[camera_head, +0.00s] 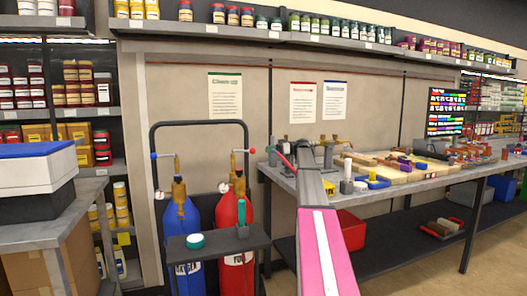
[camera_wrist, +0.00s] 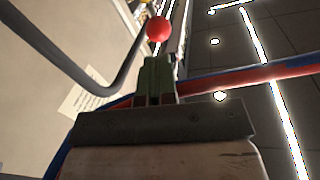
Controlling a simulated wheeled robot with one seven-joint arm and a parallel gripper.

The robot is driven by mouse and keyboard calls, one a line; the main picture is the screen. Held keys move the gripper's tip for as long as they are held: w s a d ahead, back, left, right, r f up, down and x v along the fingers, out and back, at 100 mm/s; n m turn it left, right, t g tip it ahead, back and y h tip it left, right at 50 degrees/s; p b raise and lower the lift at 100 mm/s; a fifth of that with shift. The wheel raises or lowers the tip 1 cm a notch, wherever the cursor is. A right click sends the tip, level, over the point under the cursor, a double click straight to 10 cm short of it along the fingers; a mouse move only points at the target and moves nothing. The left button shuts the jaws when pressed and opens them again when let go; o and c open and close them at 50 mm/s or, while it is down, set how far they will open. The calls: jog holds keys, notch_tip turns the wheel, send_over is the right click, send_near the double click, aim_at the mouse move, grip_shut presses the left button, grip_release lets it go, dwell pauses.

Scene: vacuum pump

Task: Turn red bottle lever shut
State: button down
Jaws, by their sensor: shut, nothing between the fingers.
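The red bottle (camera_head: 233,218) stands upright in a dark trolley beside the blue bottle. Its lever has a red ball end (camera_head: 252,151) that points right from the brass valve, roughly level. In the wrist view a red ball (camera_wrist: 158,28) sits just beyond the green fingertips of my gripper (camera_wrist: 157,68). The fingers are together and hold nothing. I cannot tell whether they touch the ball. In the head view my gripper (camera_head: 273,156) is just right of the lever's ball, small and partly hard to make out.
The blue bottle (camera_head: 183,230) has its own lever. The trolley's bent handle (camera_head: 200,124) arches over both bottles; a tube also passes left in the wrist view (camera_wrist: 105,85). A cluttered workbench (camera_head: 410,182) stands to the right. Free floor shows beyond it.

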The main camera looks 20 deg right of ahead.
aim_at(245, 151)
jog(key=s+a+r+n+t+h, duration=0.1)
jog(key=s+a+r+t+h, duration=0.4)
jog(key=s+r+h, duration=0.75)
jog(key=w+a+f+g+h, duration=0.1)
jog(key=w+a+f, duration=0.2)
jog(key=w+f, duration=0.7)
jog(key=shift+f, duration=0.5)
jog(key=shift+a, duration=0.1)
jog(key=shift+n+g+y, duration=0.25)
jog(key=shift+n+g, duration=0.25)
jog(key=shift+n, duration=0.4)
jog(key=w, duration=0.1)
jog(key=w+d, duration=0.1)
jog(key=w, duration=0.1)
jog(key=w+d, duration=0.1)
jog(key=shift+w, duration=0.25)
jog(key=shift+s, duration=0.1)
